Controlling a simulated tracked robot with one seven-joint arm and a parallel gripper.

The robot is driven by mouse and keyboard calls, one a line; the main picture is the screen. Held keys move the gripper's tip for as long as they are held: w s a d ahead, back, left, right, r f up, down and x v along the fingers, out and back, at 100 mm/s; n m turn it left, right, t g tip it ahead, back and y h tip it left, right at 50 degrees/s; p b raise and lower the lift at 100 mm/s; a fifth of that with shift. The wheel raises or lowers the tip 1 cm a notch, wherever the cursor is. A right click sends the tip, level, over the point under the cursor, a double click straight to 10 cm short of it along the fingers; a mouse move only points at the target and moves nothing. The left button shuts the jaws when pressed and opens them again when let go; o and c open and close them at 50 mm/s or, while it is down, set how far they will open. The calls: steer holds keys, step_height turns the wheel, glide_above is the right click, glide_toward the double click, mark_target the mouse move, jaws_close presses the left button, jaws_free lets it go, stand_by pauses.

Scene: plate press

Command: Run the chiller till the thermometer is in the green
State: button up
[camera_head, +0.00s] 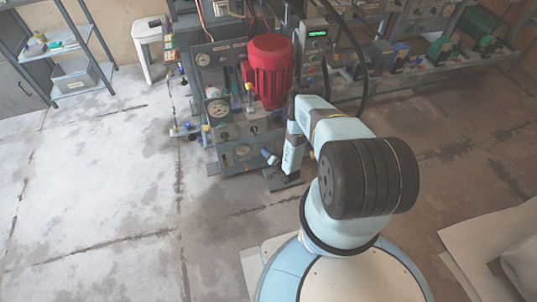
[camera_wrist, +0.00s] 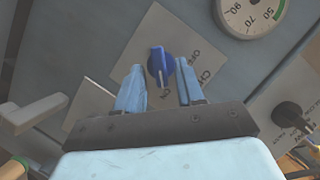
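The chiller knob (camera_wrist: 161,66) is blue, on a pale label plate (camera_wrist: 150,35) with partly hidden lettering, in the wrist view. Its pointer ridge runs nearly up and down in the picture. My gripper (camera_wrist: 160,70) is open, with one light blue finger on each side of the knob. I cannot tell whether either finger touches it. The thermometer dial (camera_wrist: 250,15) is at the top right, cut off by the frame edge. A green arc (camera_wrist: 280,8) shows on its right rim. Its needle cannot be read clearly.
A second, black knob (camera_wrist: 287,113) sits right of my gripper. A grey lever-like part (camera_wrist: 35,112) stands at the left. In the head view a red motor-like drum (camera_head: 270,72) stands above the panel, with a bench of equipment (camera_head: 430,70) at the right. The floor at left is clear.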

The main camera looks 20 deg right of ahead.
jaws_close()
steer(key=shift+n, duration=0.3)
steer(key=shift+s+a+n+h, duration=0.1)
steer(key=shift+a+n+h, duration=0.25)
steer(key=shift+n+h, duration=1.3)
steer(key=shift+w+a+n+h, duration=0.1)
steer(key=shift+a+n+h, duration=0.2)
steer(key=shift+n+h, duration=1.3)
steer(key=shift+s+a+n+h, duration=0.1)
steer(key=shift+a+n+h, duration=0.45)
steer(key=shift+n, duration=2)
steer(key=shift+d+f, duration=0.1)
steer(key=shift+d, duration=0.1)
steer(key=shift+o, duration=0.3)
jaws_free()
